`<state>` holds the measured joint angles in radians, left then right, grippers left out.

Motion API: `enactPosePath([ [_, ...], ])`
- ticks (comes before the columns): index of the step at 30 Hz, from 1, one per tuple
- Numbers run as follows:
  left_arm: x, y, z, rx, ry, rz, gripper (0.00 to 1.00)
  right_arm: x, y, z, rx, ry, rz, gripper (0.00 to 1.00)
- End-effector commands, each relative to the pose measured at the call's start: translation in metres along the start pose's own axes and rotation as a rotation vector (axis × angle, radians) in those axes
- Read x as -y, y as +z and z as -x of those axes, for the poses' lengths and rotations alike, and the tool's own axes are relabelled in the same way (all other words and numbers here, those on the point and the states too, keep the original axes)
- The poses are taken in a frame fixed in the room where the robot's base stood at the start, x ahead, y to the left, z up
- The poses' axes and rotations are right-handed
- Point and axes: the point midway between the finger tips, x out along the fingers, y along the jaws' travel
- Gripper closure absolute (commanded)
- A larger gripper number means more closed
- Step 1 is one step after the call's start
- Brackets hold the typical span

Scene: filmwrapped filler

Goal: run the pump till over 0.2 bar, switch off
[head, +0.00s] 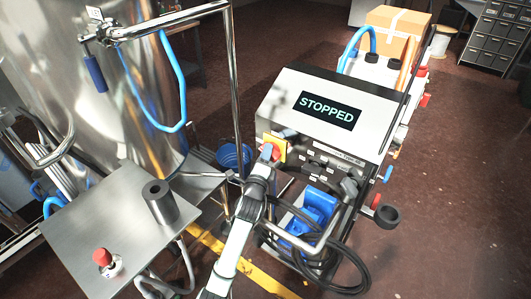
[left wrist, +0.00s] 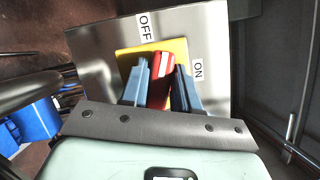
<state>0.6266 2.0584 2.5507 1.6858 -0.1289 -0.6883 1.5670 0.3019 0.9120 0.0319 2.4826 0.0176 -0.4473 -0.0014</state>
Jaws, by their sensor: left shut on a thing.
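The filler machine (head: 292,98) stands right of centre, and its display (head: 328,109) reads STOPPED. On its front is a red rotary switch (head: 267,151) on a yellow plate (head: 280,147). My left gripper (head: 270,160) is at this switch. In the left wrist view the blue fingers (left wrist: 160,75) are shut on the red switch handle (left wrist: 160,68), one finger on each side. The handle points roughly up in that view, closer to the OFF label (left wrist: 145,25) than the ON label (left wrist: 198,69). A blue pump (head: 318,205) sits low in the frame. No pressure value is readable.
A steel tank (head: 130,90) with a blue hose stands at left. A steel plate (head: 100,215) with a red button (head: 102,257) is in front of it. Black cables (head: 345,245) loop below the machine. A cardboard box (head: 395,30) is behind.

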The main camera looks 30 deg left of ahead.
Motion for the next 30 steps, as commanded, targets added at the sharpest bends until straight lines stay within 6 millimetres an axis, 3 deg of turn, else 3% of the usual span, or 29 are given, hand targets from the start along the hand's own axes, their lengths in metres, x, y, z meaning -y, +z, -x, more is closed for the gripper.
enactPosePath([
  [14, -0.002, -0.003, 0.000, -0.005, 0.122, 0.285, 1.00, 0.003, 0.012, 0.014, 0.034, 0.003, 0.000, 0.49],
  [30, -0.003, -0.003, 0.000, -0.006, 0.146, 0.344, 1.00, 0.003, 0.014, 0.016, 0.039, 0.004, 0.000, 0.49],
])
